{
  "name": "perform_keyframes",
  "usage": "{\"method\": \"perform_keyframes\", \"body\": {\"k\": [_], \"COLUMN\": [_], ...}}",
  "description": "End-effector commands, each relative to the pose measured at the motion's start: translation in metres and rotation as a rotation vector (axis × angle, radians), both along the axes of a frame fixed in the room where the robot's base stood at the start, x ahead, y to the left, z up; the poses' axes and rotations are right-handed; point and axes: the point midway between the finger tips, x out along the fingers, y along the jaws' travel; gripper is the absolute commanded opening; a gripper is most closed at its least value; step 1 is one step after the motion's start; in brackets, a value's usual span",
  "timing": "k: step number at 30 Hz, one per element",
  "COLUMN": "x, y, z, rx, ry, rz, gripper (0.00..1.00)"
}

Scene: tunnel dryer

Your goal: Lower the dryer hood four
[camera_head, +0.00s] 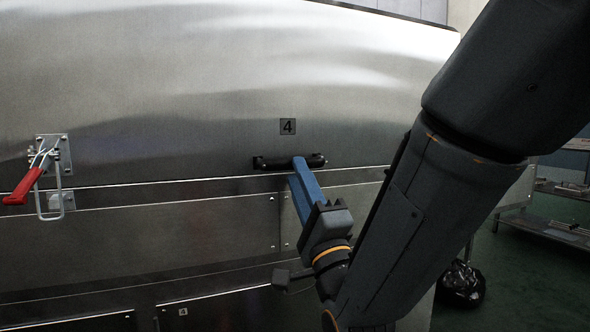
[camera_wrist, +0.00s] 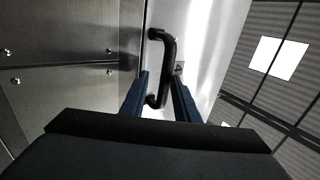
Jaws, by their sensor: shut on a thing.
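The dryer hood four (camera_head: 200,90) is a large curved brushed-steel cover with a black "4" label (camera_head: 288,127). Its lower edge runs close along the top of the steel dryer body (camera_head: 170,240), with only a thin line between them. A black bar handle (camera_head: 268,162) sits just above that edge. My gripper (camera_head: 301,165) comes from below right, its blue fingers shut on the right part of the handle. In the wrist view the handle (camera_wrist: 168,48) passes between the blue fingers of my gripper (camera_wrist: 161,82), and its near end lies between them.
A toggle clamp with a red lever (camera_head: 24,185) and wire loop is mounted left of the handle, at the seam. A black bag (camera_head: 461,284) lies on the green floor at right, near metal shelves (camera_head: 560,230).

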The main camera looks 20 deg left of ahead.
Motion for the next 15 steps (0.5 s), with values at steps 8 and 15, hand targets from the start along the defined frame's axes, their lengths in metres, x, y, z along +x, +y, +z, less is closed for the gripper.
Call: {"method": "perform_keyframes", "body": {"k": [8,15], "x": [-0.026,-0.033], "y": [-0.023,-0.029], "z": [-0.028,-0.033], "rx": [-0.007,-0.002], "ry": [0.007,0.002], "rz": [0.001,0.001], "gripper": [0.2,0.2]}}
